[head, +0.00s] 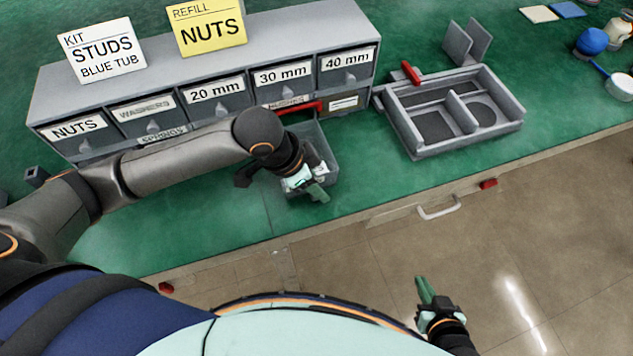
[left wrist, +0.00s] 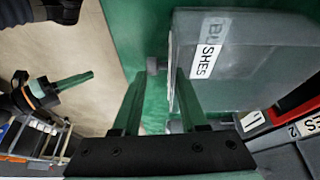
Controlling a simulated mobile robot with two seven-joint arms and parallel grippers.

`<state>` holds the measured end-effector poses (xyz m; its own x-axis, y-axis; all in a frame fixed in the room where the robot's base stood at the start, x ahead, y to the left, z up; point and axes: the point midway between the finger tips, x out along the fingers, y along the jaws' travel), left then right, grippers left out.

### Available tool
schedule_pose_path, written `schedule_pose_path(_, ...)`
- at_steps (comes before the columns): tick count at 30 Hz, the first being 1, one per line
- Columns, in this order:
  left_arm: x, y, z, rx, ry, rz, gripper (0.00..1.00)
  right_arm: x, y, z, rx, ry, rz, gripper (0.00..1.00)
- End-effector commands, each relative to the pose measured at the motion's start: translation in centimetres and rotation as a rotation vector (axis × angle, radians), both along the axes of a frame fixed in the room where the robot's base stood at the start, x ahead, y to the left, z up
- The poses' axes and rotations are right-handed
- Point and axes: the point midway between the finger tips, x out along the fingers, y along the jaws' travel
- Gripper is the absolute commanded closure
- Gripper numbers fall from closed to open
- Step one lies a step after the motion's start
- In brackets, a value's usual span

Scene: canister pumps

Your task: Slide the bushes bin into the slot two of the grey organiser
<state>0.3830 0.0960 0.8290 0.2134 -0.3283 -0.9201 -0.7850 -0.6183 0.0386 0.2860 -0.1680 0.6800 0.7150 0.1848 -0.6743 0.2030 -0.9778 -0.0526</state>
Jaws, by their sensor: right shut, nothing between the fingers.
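The bushes bin (head: 327,140) is a translucent grey bin standing in front of the grey organiser (head: 190,72), partly hidden by my left arm. In the left wrist view the bin (left wrist: 255,65) shows its BUSHES label (left wrist: 208,45) and a small knob (left wrist: 155,66). My left gripper (head: 316,190) is open at the bin's near side. In the left wrist view its fingertips (left wrist: 160,75) are apart on either side of the knob; contact is unclear. My right gripper (head: 422,290) is shut and empty, low over the floor.
A red piece (head: 303,108) shows at the organiser front above the bin. A grey divided tray (head: 400,122) stands to the right on the green bench (head: 225,220). Signs (head: 207,27) stand on the organiser. The bench front left of the bin is clear.

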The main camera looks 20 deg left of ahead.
Motion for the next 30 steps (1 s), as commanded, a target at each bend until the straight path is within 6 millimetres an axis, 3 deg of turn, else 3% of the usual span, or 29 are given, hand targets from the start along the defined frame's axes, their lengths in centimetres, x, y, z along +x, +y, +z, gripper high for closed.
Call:
schedule_pose_path(1, 0.0, 0.0, 0.0, 0.001, -0.001, 0.000, 0.51, 0.0, 0.0, 0.0, 0.000, 0.000, 0.000, 1.00)
schedule_pose_path(7, 0.0, 0.0, 0.0, 0.000, 0.000, 0.000, 0.30, 0.0, 0.0, 0.0, 0.000, 0.000, 0.000, 1.00)
schedule_pose_path(17, -0.1, 0.2, 0.5, 0.001, 0.001, 0.000, 0.30, 0.0, 0.0, 0.1, 0.001, 0.000, -0.001, 1.00)
schedule_pose_path(20, -0.3, 0.6, 1.7, 0.001, -0.001, 0.001, 0.30, 0.0, 0.0, 0.5, 0.001, 0.000, -0.001, 1.00)
schedule_pose_path(30, -1.8, 3.0, 8.5, 0.002, -0.004, 0.001, 0.30, 0.0, 0.0, 1.8, 0.001, 0.000, -0.001, 1.00)
